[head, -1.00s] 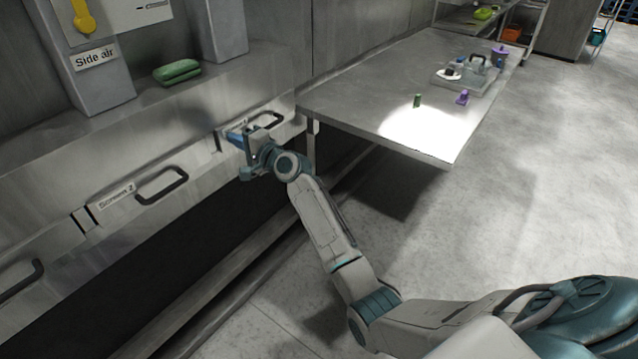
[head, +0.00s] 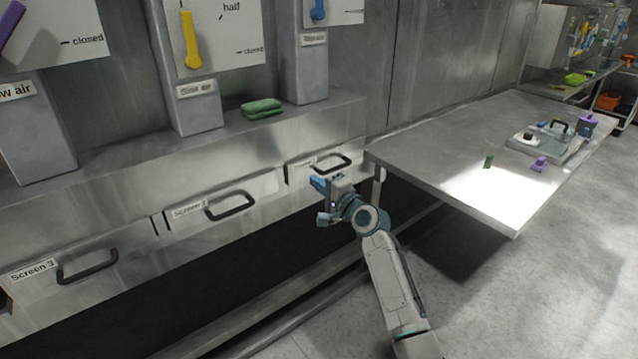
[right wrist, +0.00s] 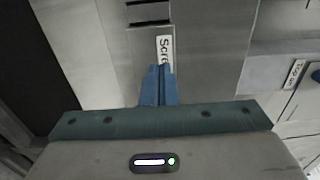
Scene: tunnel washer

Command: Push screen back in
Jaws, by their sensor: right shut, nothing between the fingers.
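Several screen drawers line the front of the steel washer. Contact with the panel cannot be told. My left gripper is not in view.
A steel table (head: 440,160) stands right of the drawers, with a tray (head: 540,145) and small items on it. A green folded cloth (head: 262,108) lies on the ledge above. A dark gap runs below the drawers. Open floor is at the right.

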